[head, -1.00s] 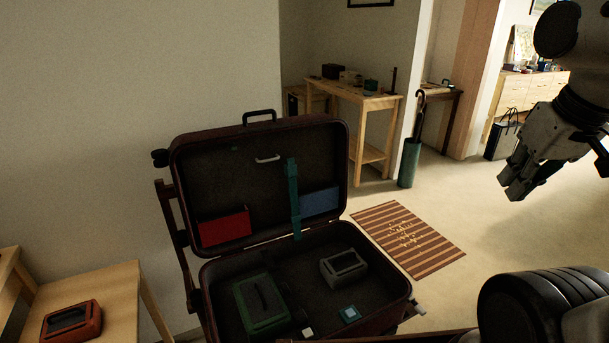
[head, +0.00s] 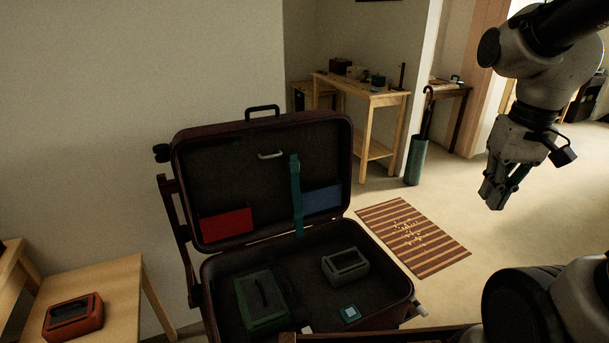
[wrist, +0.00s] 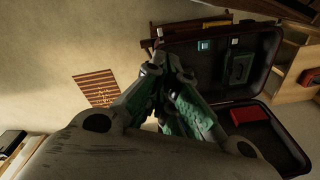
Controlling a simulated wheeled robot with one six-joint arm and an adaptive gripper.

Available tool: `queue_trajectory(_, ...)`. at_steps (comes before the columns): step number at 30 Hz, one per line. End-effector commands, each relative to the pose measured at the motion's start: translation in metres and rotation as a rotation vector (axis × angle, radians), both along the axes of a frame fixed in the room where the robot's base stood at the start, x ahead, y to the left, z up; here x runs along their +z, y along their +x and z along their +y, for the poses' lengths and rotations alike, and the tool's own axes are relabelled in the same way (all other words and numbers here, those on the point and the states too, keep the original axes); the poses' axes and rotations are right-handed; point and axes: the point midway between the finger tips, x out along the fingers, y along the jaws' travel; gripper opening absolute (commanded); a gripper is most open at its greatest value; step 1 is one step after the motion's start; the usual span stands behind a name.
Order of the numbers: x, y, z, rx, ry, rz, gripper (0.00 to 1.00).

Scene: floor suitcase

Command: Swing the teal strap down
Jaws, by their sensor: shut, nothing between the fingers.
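The teal strap (head: 296,197) hangs upright against the inside of the raised lid of the open suitcase (head: 178,200), between a red pocket (head: 226,224) and a blue pocket (head: 322,200). Its lower end is near the hinge line. My gripper (head: 491,203) is up at the right in the head view, well apart from the suitcase, fingers pointing down, shut and empty. In the wrist view my gripper (wrist: 165,85) covers the middle, and the suitcase (wrist: 277,60) shows beyond it at the right; I cannot make out the strap there.
The suitcase base holds a green case (head: 262,303), a grey case (head: 345,266) and a small teal box (head: 349,313). An orange case (head: 73,318) lies on a wooden table (head: 120,290) at the left. A striped mat (head: 413,238) lies on open floor at the right.

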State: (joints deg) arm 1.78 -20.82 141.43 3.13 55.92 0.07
Motion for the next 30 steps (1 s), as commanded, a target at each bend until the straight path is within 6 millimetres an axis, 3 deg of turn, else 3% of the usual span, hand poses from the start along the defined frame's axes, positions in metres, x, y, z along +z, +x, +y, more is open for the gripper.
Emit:
queue_trajectory(5,-0.037,0.040,0.019,-0.068,0.106,0.160,0.00)
queue_trajectory(11,-0.093,0.095,0.059,-0.164,0.297,0.328,0.00)
queue_trajectory(18,-0.177,0.169,0.122,-0.279,0.600,0.458,0.00)
queue_trajectory(24,-0.242,0.242,0.177,-0.365,0.900,0.442,0.00)
queue_trajectory(28,-0.264,0.303,0.209,-0.392,1.115,0.333,0.00)
queue_trajectory(30,-0.256,0.341,0.222,-0.379,1.228,0.227,0.00)
